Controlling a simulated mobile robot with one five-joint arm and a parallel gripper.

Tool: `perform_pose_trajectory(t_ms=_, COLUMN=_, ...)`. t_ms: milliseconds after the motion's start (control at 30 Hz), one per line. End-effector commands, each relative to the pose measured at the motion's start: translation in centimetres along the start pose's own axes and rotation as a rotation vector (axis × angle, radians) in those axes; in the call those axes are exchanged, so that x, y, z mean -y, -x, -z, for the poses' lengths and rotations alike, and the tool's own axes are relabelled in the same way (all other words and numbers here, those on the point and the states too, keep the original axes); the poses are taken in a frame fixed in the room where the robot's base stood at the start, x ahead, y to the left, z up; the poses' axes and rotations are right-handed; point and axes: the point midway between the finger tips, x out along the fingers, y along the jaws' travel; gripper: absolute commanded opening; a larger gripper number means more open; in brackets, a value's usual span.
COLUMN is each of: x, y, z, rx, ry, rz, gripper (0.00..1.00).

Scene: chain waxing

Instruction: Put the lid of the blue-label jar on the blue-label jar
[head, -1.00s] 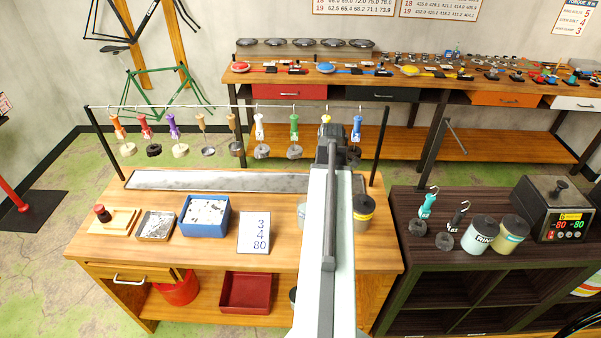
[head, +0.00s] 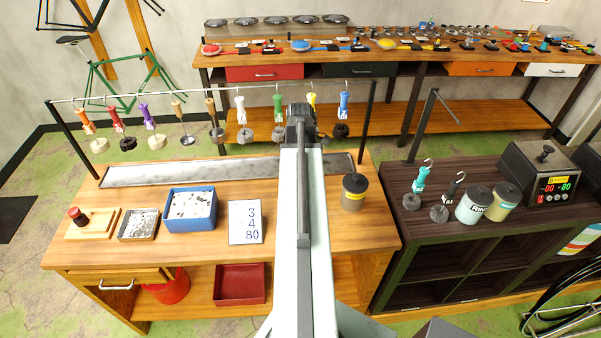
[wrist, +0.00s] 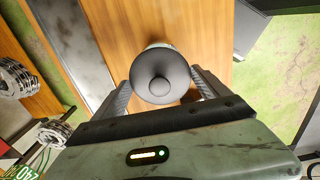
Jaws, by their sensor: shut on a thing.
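My gripper (wrist: 161,78) is shut on a round dark grey lid (wrist: 160,88) with a knob on top, seen from above in the wrist view. A small pale sliver of a jar (wrist: 157,45) shows past the lid's far edge. The lid hides nearly all of that jar, its label is not visible, and I cannot tell whether the lid rests on it. In the head view my arm hides the gripper, the lid and this jar.
A number card (head: 245,222) and a blue box (head: 190,210) lie to the left. A rail with hanging tools (head: 205,97) crosses the back.

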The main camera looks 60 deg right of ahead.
Motion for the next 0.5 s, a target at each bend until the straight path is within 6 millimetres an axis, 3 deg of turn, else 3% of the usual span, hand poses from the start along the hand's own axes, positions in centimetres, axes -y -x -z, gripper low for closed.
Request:
perform_pose_trajectory(t_ms=233, x=0.0, y=-2.8, z=-0.1, rx=0.0, ry=-0.001, rz=0.0, gripper=0.46)
perform_pose_trajectory(t_ms=500, x=0.0, y=-3.7, z=-0.1, rx=0.0, ry=-0.001, rz=0.0, gripper=0.46)
